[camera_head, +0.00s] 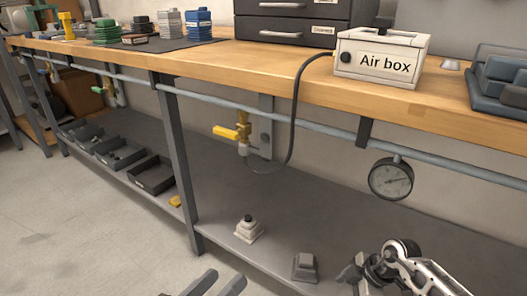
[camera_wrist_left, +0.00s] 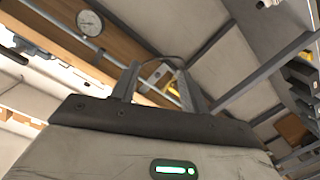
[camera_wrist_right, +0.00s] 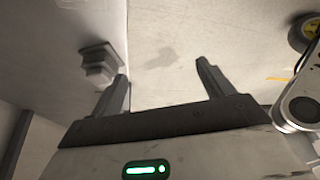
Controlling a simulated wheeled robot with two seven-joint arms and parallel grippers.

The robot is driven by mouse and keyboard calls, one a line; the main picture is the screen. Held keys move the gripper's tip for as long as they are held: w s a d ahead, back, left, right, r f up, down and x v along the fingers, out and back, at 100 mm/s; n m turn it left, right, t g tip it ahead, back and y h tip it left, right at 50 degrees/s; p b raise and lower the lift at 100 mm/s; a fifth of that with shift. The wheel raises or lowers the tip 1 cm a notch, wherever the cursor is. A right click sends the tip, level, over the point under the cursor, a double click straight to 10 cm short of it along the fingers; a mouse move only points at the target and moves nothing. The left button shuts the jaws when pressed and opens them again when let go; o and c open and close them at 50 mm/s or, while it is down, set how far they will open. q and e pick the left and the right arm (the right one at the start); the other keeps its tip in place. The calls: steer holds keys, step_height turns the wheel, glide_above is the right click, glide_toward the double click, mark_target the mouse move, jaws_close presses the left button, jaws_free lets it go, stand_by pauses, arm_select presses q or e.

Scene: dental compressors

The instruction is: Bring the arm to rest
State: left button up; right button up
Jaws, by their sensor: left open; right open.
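My left gripper (camera_head: 226,276) shows at the bottom edge of the head view, its two fingers apart with nothing between them. It also shows in the left wrist view (camera_wrist_left: 159,70), open, with the yellow-handled valve (camera_head: 232,132) in the background beyond its fingers. My right gripper (camera_wrist_right: 162,70) is open and empty in the right wrist view, with bare floor beyond its fingers. In the head view, a white and black arm part of mine is at the lower right. The left arm's links are out of the head view.
The wooden bench (camera_head: 260,62) holds the Air box (camera_head: 380,78); a hose hangs from it to the valve. A pressure gauge (camera_head: 391,179) hangs below the bench. The lower shelf (camera_head: 300,215) bears a white-based button (camera_head: 249,229), a grey block (camera_head: 305,267) and dark bins (camera_head: 152,174). Floor at left is clear.

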steer(key=s+a+r+t+y+p, duration=0.2)
steer(key=a+r+t+y+p, duration=0.5)
steer(key=a+r, duration=0.85)
step_height(320, 180, up, 15)
steer(key=s+d+m+t+y+p, duration=0.15)
steer(key=m+t+p, duration=0.3)
steer(key=p, duration=0.55)
steer(key=s+d+r+m+t+h+p, duration=0.2)
steer(key=d+r+m+t+h+p, duration=0.1)
steer(key=d+r+m+h+p, duration=0.3)
arm_select(q)
steer(key=s+a+r+m+g+y+p, duration=0.1)
steer(key=a+r+g+y+p, duration=0.2)
steer(key=r, duration=0.7)
steer(key=a+y+p, duration=0.2)
steer(key=a+p, duration=0.1)
steer(key=a, duration=0.1)
steer(key=shift+s+g+y, duration=0.2)
steer(key=shift+g+y, duration=0.1)
steer(key=shift+y, duration=0.1)
arm_select(e)
steer(key=s+d+m+g+h, duration=0.2)
steer(key=s+m+g+h, duration=0.1)
steer(key=s, duration=0.6)
steer(key=shift+s+g+h, duration=0.2)
steer(key=shift+g+h, duration=0.15)
steer(key=shift+g, duration=0.5)
